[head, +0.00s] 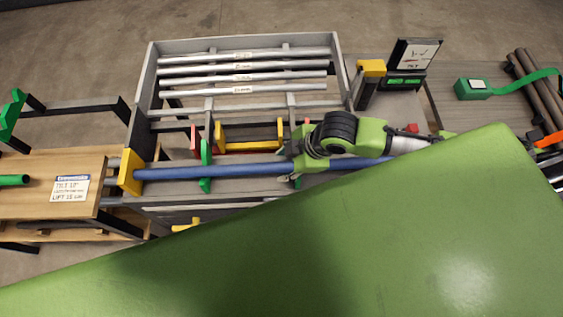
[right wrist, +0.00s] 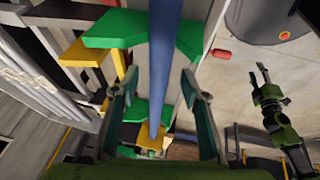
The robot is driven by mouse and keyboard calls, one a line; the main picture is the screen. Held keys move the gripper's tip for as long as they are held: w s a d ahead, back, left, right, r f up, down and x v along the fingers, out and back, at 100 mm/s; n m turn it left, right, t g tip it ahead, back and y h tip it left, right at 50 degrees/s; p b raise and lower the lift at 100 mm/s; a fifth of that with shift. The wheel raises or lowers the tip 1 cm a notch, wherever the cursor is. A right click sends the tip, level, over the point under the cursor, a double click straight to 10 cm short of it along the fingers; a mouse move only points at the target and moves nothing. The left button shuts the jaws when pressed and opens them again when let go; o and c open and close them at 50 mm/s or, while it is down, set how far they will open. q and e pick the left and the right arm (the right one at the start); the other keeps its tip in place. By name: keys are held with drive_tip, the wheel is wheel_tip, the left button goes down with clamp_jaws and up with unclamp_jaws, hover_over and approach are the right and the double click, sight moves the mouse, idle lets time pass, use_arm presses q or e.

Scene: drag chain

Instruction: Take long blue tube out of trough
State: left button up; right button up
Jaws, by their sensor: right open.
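The long blue tube (head: 225,172) lies level along the front of the grey rack, across green notched supports (head: 206,165). Its left end meets a yellow end block (head: 130,172); its right part passes behind my right arm and green body. My right gripper (head: 297,160) is over the tube, right of the middle. In the right wrist view the open fingers (right wrist: 158,88) stand on either side of the tube (right wrist: 164,50), with gaps visible. Green supports (right wrist: 115,30) flank it there. A green-and-dark gripper (right wrist: 263,78), apparently my left, shows at the right; its jaw state is unclear.
Several labelled grey tubes (head: 245,78) lie in the rack behind. A wooden bench (head: 30,170) with a sign is at left. My green body hides the foreground.

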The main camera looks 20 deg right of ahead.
drive_tip(key=shift+w+a+f, duration=0.15)
drive_tip(key=shift+f, duration=0.35)
drive_tip(key=shift+w+a+f, duration=0.15)
drive_tip(key=shift+a+f, duration=0.05)
drive_tip(key=shift+f, duration=0.35)
clamp_jaws()
drive_tip(key=shift+r, duration=0.1)
drive_tip(key=shift+d, duration=0.2)
drive_tip(key=shift+d+p, duration=0.45)
drive_tip(key=shift+d, duration=0.05)
drive_tip(key=shift+d, duration=0.2)
